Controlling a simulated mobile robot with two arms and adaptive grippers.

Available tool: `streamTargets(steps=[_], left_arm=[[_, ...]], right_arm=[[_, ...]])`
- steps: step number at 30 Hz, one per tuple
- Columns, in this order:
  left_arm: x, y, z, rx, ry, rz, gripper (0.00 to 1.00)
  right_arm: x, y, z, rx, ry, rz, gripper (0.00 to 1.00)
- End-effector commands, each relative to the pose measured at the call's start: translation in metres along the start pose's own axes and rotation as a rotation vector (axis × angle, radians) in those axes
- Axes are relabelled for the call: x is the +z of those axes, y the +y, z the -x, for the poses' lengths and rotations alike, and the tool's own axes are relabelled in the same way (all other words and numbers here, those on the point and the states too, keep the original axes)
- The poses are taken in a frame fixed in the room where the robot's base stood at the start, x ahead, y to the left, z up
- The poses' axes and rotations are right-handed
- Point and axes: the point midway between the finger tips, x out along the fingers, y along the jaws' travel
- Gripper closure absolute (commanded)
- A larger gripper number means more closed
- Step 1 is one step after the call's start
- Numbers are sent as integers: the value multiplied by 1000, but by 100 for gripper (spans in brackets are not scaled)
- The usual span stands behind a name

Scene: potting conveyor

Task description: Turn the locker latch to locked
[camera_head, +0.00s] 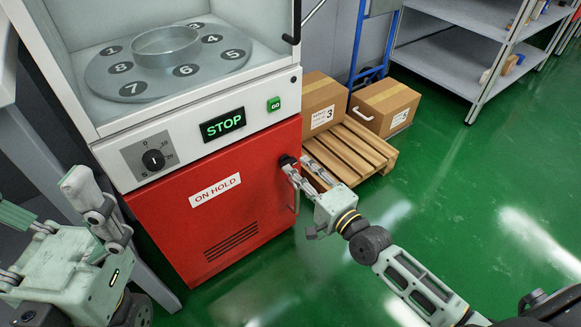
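The locker is the red cabinet door (165,225) marked "ON HOLD", below the white machine. Its latch (286,160) is a small dark knob near the door's upper right corner. My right gripper (295,166) reaches in from the lower right, with its fingertips at the latch. The fingers partly cover the latch, so its turn position and whether they grip it cannot be made out. My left gripper (48,203) is at the lower left, its fingers spread and empty, away from the door.
A vertical door handle (295,198) is just below the latch, close to my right gripper. A dial (153,160) and a "STOP" display (222,125) are above the door. Green floor is clear at right.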

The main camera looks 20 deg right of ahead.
Motion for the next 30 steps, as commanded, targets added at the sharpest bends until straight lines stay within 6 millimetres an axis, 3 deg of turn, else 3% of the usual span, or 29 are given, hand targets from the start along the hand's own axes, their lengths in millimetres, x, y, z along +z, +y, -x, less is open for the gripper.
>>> streamTargets(steps=[6,17,27,30], left_arm=[[1,1,-3,11,27,-4,0],[1,1,-5,13,30,-4,0],[1,1,-5,13,31,-4,0],[1,1,-5,13,32,-4,0]], right_arm=[[0,1,-29,-3,1,1,70],[0,0,-35,-1,0,3,70],[0,-1,-35,-1,0,3,99],[0,-1,-35,-1,0,2,100]])
